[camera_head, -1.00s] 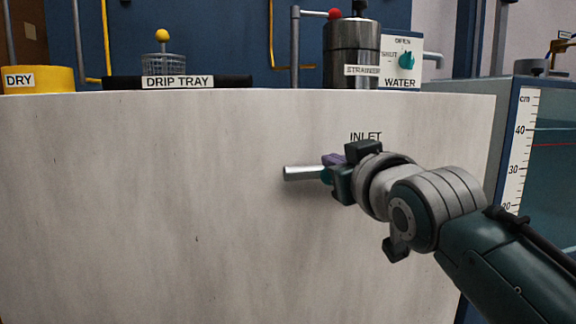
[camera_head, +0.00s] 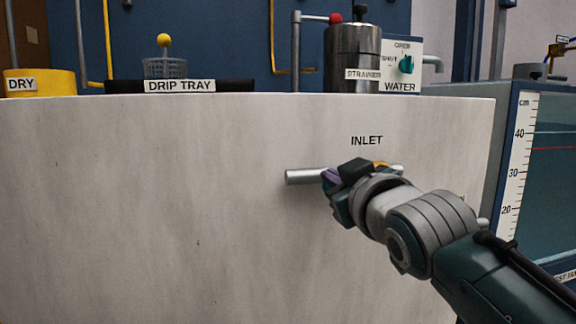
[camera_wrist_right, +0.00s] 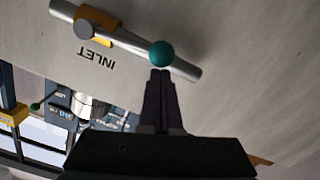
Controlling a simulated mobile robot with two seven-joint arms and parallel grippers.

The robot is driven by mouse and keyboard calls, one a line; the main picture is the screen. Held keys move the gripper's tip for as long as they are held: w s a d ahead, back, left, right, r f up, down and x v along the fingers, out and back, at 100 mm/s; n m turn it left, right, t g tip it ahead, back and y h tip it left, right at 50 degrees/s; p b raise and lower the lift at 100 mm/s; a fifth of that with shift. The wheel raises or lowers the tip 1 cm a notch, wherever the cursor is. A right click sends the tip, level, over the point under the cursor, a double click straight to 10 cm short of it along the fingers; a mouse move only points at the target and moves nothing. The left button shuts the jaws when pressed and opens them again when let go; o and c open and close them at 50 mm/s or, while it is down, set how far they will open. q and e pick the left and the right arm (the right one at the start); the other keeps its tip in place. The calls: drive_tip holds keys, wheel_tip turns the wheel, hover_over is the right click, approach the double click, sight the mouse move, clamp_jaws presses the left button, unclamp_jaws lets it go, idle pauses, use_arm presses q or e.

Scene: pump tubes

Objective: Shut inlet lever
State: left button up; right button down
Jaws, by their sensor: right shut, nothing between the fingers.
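The inlet pipe (camera_head: 303,177) is a silver tube lying across the pale panel under the INLET label (camera_head: 366,140). In the right wrist view the pipe (camera_wrist_right: 186,68) carries a yellow-orange valve body (camera_wrist_right: 97,24) with a grey pivot. A teal ball knob (camera_wrist_right: 161,54), seemingly the lever's end, sits over the pipe. My right gripper (camera_head: 331,178) is shut and empty; in the wrist view its fingertips (camera_wrist_right: 160,73) are right at the knob, though contact is unclear. In the head view my gripper hides the knob and part of the pipe. My left gripper is out of view.
Above the panel stand a yellow DRY container (camera_head: 50,83), a drip tray (camera_head: 235,86), a strainer (camera_head: 352,55) and a WATER valve plate (camera_head: 402,80). A tank with a cm scale (camera_head: 518,160) is at right. The panel left of the pipe is clear.

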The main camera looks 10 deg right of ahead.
drive_tip(key=d+f+n+b, duration=0.7)
drive_tip(key=f+n, duration=0.4)
drive_tip(key=n, duration=0.5)
drive_tip(key=shift+w+d+t+h+b, duration=0.15)
drive_tip(key=shift+t+h+b, duration=0.25)
drive_tip(key=shift+b, duration=0.45)
